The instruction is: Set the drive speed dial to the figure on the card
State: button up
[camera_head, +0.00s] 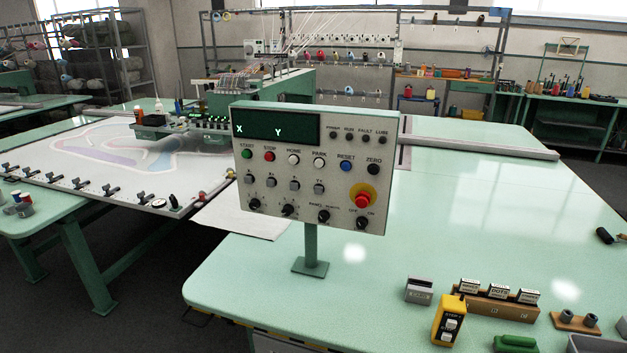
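The control panel (310,168) stands on a green post above the table. Its bottom row has black knobs: a far-left knob (254,204), a second knob (288,210), a third knob (323,216) and a far-right knob (362,222). Their labels are too small to read surely, so I cannot tell which is the drive speed dial or where it points. My gripper is not in view.
A yellow pendant box (449,320), a small grey block (419,291) and a green-handled item (515,343) lie near the table's front edge. A red emergency knob (362,200) sticks out of the panel. The green tabletop (470,200) right of the panel is mostly clear.

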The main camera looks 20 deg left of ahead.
aim_at(253, 202)
jog(key=i+l, duration=0.3)
jog(key=l, duration=0.15)
jog(key=i+l, duration=0.3)
jog(key=l, duration=0.2)
jog(key=z, duration=0.05)
